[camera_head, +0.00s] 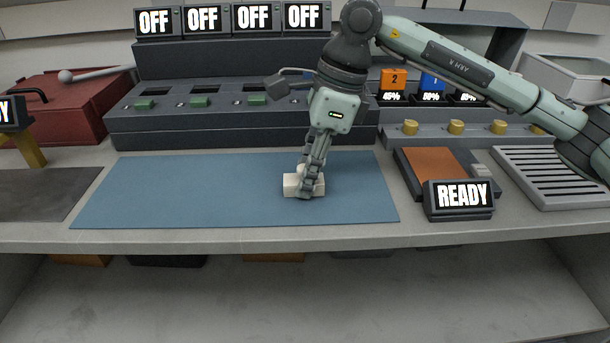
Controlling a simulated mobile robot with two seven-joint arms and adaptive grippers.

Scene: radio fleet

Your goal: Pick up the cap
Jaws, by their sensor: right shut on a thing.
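A small white block-like thing (291,185), which I take to be the cap, is on or just above the blue mat (180,195), right of the mat's middle. My right gripper (309,188) points down over it and is shut on it. The fingers hide part of the white thing, so its full shape does not show. I cannot tell whether it touches the mat. My left gripper is not in view.
A dark console with several OFF displays (157,22) stands behind the mat. A READY display (459,197) and an orange-topped pad (432,162) are to the right, with a slatted tray (552,172) beyond. A red toolbox (75,100) is at the left. Most of the mat is clear.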

